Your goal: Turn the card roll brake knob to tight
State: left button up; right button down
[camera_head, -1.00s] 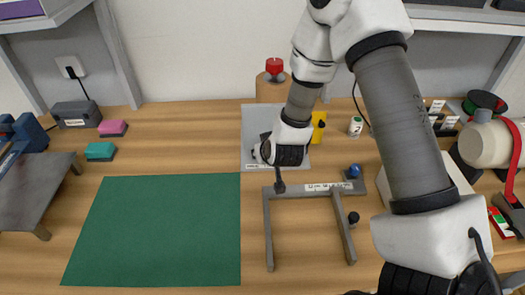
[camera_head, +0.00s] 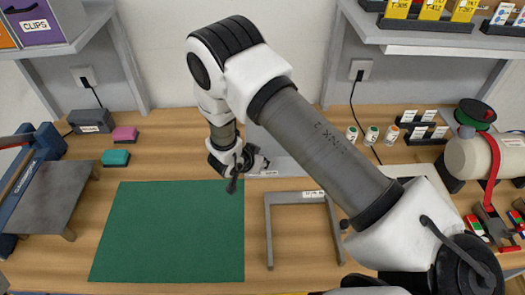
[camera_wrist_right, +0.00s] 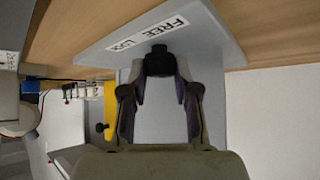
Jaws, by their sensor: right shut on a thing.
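My right gripper (camera_head: 246,166) is over the left edge of a grey plate (camera_head: 288,166), at the back of the bench beside the green mat. In the right wrist view the gripper (camera_wrist_right: 159,70) has its two fingers on either side of a small dark knob (camera_wrist_right: 159,62) and is shut on it. The knob stands by a grey panel (camera_wrist_right: 190,25) with a white label reading FREE and a second, unclear word. My arm hides most of the plate in the head view. My left gripper is not in view.
A green mat (camera_head: 170,232) lies clear at the left. A grey U-shaped frame (camera_head: 268,235) stands right of it. A yellow piece (camera_wrist_right: 109,103) shows in the wrist view.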

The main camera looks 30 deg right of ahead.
jog(key=shift+w+r+m+g+p, duration=0.25)
jog(key=shift+m+g+p, duration=0.4)
jog(key=shift+m, duration=0.35)
jog(key=shift+m+g+h, duration=0.3)
jog(key=shift+m+g, duration=0.05)
jog(key=shift+m, duration=0.15)
jog(key=shift+f+m+g, duration=0.2)
jog(key=shift+m+g, duration=0.5)
jog(key=shift+m, duration=0.2)
jog(key=shift+w+f+m+g+b, duration=0.1)
jog(key=shift+m+g+b, duration=0.5)
jog(key=shift+m+g, duration=0.45)
pick_arm(q)
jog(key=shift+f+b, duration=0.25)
jog(key=shift+b, duration=0.5)
pick_arm(e)
jog(key=shift+m+g+y, duration=0.4)
jog(key=shift+m+g, duration=0.15)
jog(key=shift+m, duration=0.6)
jog(key=c, duration=1.1)
grip_release()
jog(key=shift+c, duration=0.2)
